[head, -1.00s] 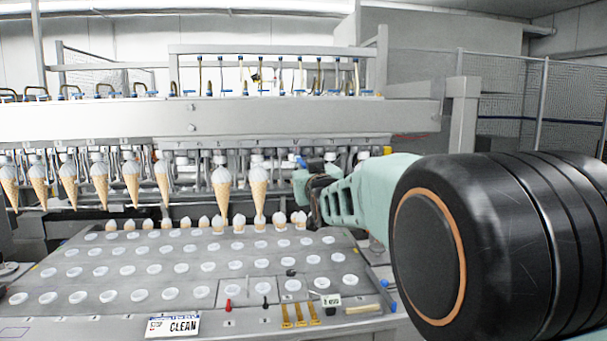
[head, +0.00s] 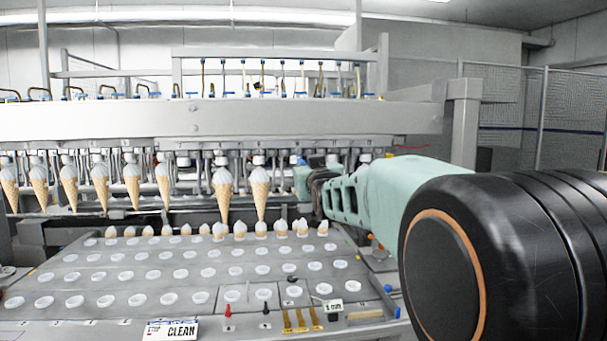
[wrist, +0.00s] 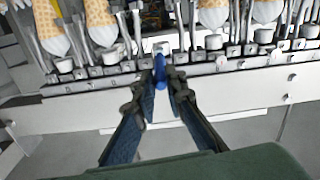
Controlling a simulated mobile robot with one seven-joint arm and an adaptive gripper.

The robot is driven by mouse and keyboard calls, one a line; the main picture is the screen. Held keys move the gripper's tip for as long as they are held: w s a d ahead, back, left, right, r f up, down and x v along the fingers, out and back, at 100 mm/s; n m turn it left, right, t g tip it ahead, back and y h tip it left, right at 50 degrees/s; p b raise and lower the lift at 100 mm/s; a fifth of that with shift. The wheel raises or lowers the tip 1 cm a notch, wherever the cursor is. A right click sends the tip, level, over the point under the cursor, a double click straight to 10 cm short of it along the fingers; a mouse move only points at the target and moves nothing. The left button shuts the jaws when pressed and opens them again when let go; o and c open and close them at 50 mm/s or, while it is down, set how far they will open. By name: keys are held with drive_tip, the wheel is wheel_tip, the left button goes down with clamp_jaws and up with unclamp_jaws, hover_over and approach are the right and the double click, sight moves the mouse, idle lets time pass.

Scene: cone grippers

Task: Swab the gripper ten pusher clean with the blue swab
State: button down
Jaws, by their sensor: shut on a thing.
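My gripper (wrist: 167,85) is shut on the blue swab (wrist: 160,68), whose blue end shows between the fingertips in the wrist view. In the head view my gripper (head: 312,188) is at the right part of the row of cone grippers, right of the last hanging cone. The swab's tip points at the rail of cone grippers (wrist: 205,66); I cannot tell whether it touches. White pushers (wrist: 213,42) show along that rail. I cannot tell which one is gripper ten's, and my arm hides part of the row in the head view.
Several ice cream cones (head: 223,190) hang from the row to the left. Below is a grey tray plate (head: 120,258) with white-ringed holes and a back row of cones. A CLEAN sign (head: 172,330) stands at the front. A mesh fence (head: 570,110) is at right.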

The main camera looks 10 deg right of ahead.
drive_tip(key=b, duration=0.5)
drive_tip(key=shift+d, duration=0.15)
idle(0.9)
drive_tip(key=shift+s+b, duration=0.95)
drive_tip(key=shift+s, duration=2)
